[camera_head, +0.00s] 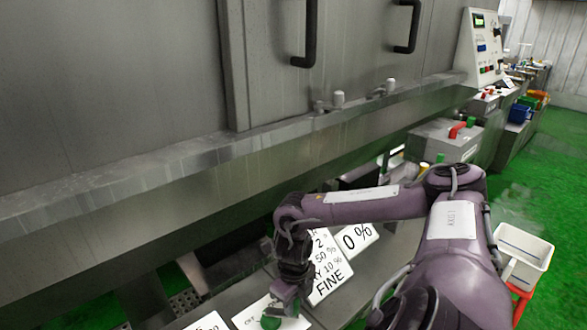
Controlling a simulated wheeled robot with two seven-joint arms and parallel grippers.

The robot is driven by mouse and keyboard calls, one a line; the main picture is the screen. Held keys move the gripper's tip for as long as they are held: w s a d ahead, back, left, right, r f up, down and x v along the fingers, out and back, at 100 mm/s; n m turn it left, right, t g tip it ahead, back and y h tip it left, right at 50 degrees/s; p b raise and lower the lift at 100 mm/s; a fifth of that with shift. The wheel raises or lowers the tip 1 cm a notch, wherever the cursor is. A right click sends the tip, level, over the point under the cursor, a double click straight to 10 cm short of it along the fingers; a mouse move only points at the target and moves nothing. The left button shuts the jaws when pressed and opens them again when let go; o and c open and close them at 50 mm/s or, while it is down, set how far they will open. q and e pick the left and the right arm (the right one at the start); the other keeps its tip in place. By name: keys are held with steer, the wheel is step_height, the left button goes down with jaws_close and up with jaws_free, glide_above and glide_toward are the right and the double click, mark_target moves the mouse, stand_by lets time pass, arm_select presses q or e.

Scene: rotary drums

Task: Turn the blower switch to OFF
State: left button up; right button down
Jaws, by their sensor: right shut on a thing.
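My right gripper (281,309) is at the bottom of the head view, pointing down at a white label plate (248,316) on the metal ledge. A green knob (270,322) shows at its fingertips, and the gripper is shut on it. The fingers and the picture's lower edge hide part of the knob, so its exact setting cannot be told. Small lettering on the plate is too blurred to read surely. My left gripper is not in view.
White signs (328,278) reading "FINE" and "0 %" stand beside my right wrist. A steel machine wall with black handles (311,35) fills the left and back. A control panel (482,45) stands far right. A white bin (523,252) stands right of my arm, on green floor.

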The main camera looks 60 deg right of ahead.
steer(key=c, duration=1.2)
jaws_free()
step_height(320, 180, up, 8)
steer(key=shift+f+b, duration=0.1)
steer(key=shift+b, duration=0.55)
